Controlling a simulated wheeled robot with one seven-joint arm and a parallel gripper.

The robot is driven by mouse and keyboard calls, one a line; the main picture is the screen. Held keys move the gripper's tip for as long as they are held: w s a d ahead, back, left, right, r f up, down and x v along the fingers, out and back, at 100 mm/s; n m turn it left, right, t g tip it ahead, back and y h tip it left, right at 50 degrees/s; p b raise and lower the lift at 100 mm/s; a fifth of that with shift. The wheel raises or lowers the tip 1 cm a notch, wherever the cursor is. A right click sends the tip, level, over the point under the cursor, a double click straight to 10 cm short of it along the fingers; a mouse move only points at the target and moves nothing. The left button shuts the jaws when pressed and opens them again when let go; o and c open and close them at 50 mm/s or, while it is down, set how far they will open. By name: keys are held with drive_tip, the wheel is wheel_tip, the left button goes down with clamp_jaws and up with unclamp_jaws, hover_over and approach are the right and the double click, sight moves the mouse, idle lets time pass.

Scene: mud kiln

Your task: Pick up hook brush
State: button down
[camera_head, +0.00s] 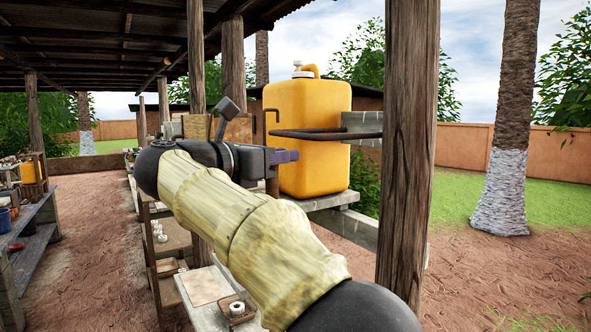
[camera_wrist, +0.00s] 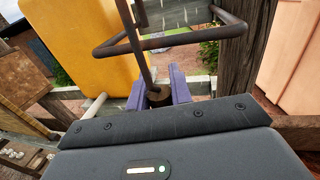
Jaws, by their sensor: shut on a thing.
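My gripper (camera_head: 286,156) is shut on the hook brush, in front of the yellow jerrycan in the head view. The jaws hide part of the handle. I cannot tell whether the hook brush touches the bar behind it.
A dark bent metal bar (camera_head: 325,134) reaches across the jerrycan (camera_head: 315,165), close to my gripper. A wooden post (camera_head: 408,150) stands just right. The bar crosses the wrist view too (camera_wrist: 170,43). A low table (camera_head: 205,312) holds small items below.

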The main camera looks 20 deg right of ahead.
drive_tip(key=b+v, duration=0.2)
drive_tip(key=v, duration=1.1)
drive_tip(key=shift+s+a+b, duration=0.2)
drive_tip(key=shift+s+b, duration=0.05)
drive_tip(key=shift+b, duration=0.05)
